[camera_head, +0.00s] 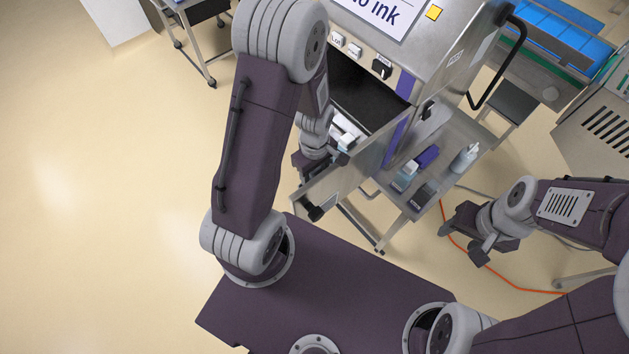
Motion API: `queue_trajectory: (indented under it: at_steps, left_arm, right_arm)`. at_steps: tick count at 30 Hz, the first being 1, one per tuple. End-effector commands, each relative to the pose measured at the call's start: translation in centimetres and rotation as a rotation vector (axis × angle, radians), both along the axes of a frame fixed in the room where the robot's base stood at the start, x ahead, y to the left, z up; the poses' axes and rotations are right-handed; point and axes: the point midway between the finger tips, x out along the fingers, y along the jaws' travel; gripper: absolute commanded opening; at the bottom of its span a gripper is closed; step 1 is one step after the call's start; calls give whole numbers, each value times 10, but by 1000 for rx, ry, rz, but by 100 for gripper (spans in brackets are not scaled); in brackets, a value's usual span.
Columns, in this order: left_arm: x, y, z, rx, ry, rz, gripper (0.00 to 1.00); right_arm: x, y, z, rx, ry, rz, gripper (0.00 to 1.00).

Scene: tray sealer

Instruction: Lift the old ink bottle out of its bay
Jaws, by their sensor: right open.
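A pale bottle-like shape with a light blue part (346,142), perhaps the old ink bottle, shows in the open bay low on the front of the steel machine (436,72). My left arm hides part of the bay. My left gripper (314,168) is at the bay opening, just left of this shape; its fingers are mostly hidden, so I cannot tell whether they touch anything. My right gripper (463,246) is open and empty, over the floor to the right of the machine's side shelf.
The bay door (338,184) hangs open. The side shelf (450,133) carries a pale blue bottle (404,176), a purple item (428,157), a dark box (423,195) and a white spray bottle (464,158). An orange cable (490,271) crosses the floor at right. The left floor is clear.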

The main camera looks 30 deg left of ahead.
Motion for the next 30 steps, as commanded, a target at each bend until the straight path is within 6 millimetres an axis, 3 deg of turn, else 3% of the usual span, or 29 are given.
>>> queue_trajectory:
  at_steps: [1, 3, 4, 13, 24, 30]
  left_arm:
    - [0, 0, 0, 0, 0, 0, 24]
    - [0, 0, 0, 0, 0, 0, 4]
    - [0, 0, 0, 0, 0, 0, 0]
    - [1, 0, 4, 0, -2, 0, 0]
    - [2, 0, 85, 0, -7, 0, 0]
    - [0, 0, 101, 1, -1, 0, 0]
  right_arm:
    - [0, 0, 0, 0, 0, 0, 55]
    - [0, 0, 0, 0, 0, 0, 55]
    - [0, 0, 0, 0, 0, 0, 55]
    - [0, 0, 1, 0, 0, 0, 55]
    - [0, 0, 10, 0, 0, 0, 55]
    - [0, 0, 11, 0, 0, 0, 55]
